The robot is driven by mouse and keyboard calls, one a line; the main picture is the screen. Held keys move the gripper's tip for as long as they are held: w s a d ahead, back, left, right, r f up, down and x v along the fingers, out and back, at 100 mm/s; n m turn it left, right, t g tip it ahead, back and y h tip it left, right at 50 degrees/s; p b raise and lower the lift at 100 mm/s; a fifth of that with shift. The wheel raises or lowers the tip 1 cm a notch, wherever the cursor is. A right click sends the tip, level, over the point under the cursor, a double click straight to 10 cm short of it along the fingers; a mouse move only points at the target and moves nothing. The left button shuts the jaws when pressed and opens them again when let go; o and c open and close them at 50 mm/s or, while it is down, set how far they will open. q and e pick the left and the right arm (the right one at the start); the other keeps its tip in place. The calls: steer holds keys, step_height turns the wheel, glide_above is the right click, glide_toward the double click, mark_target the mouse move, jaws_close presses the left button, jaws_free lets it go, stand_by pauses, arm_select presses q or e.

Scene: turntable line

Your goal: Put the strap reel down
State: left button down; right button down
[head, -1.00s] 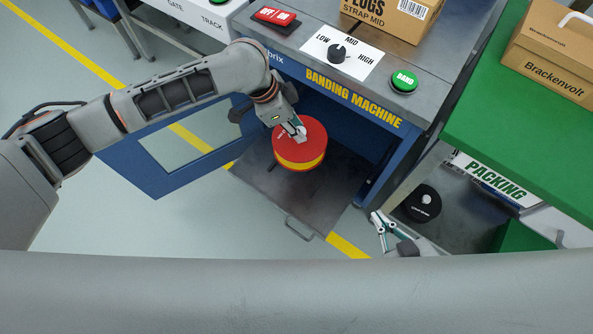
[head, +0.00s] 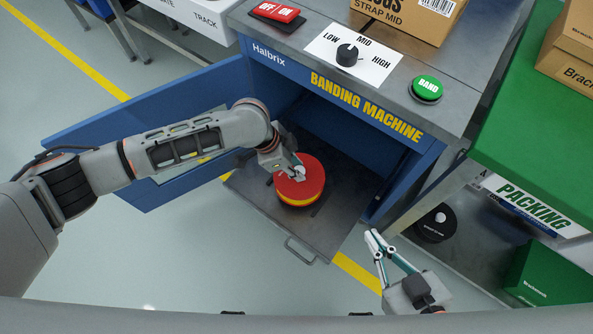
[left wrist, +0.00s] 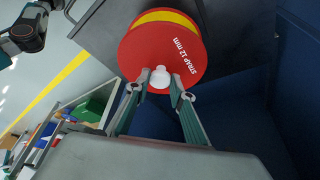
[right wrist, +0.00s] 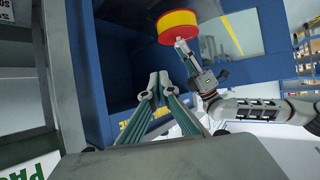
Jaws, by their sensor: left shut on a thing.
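The strap reel (head: 312,180) is a red drum with a yellow band and a white knob on top. My left gripper (head: 298,173) is shut on that white knob (left wrist: 160,77). The reel is upright over the grey pull-out tray (head: 345,200) of the banding machine (head: 275,75); I cannot tell whether it touches the tray. The reel also shows in the right wrist view (right wrist: 178,27). My right gripper (head: 373,236) is shut and empty, to the right of the tray, its fingertips together in the right wrist view (right wrist: 157,82).
The blue door (head: 150,120) stands open at left. The tray's handle (head: 299,251) faces the floor. A black reel (head: 436,224) and a green box (head: 545,275) are on the lower shelf under the green packing table (head: 530,130). The band button (head: 427,88) is on the machine top.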

arm_select(q)
steer(key=shift+w+d+f, duration=0.1)
steer(key=shift+w+f, duration=0.05)
steer(key=shift+f, duration=0.35)
step_height(320, 180, down, 2)
steer(key=shift+f+b, duration=0.25)
steer(key=shift+b, duration=0.45)
steer(key=shift+f, duration=0.7)
steer(key=shift+r, duration=0.25)
arm_select(e)
steer(key=shift+w+a+r+m+t, duration=0.15)
steer(key=shift+w+a+r, duration=0.15)
steer(key=shift+a+r, duration=0.15)
steer(key=shift+w+a+r+m+t, duration=0.15)
steer(key=shift+w+a+r, duration=0.15)
steer(key=shift+r, duration=0.25)
arm_select(q)
steer(key=shift+f, duration=0.1)
arm_select(e)
steer(key=shift+s+f, duration=0.1)
arm_select(q)
steer(key=c, duration=1.8)
jaws_free()
steer(key=shift+f, duration=0.15)
steer(key=shift+o, duration=0.2)
arm_select(e)
steer(key=shift+f, duration=0.15)
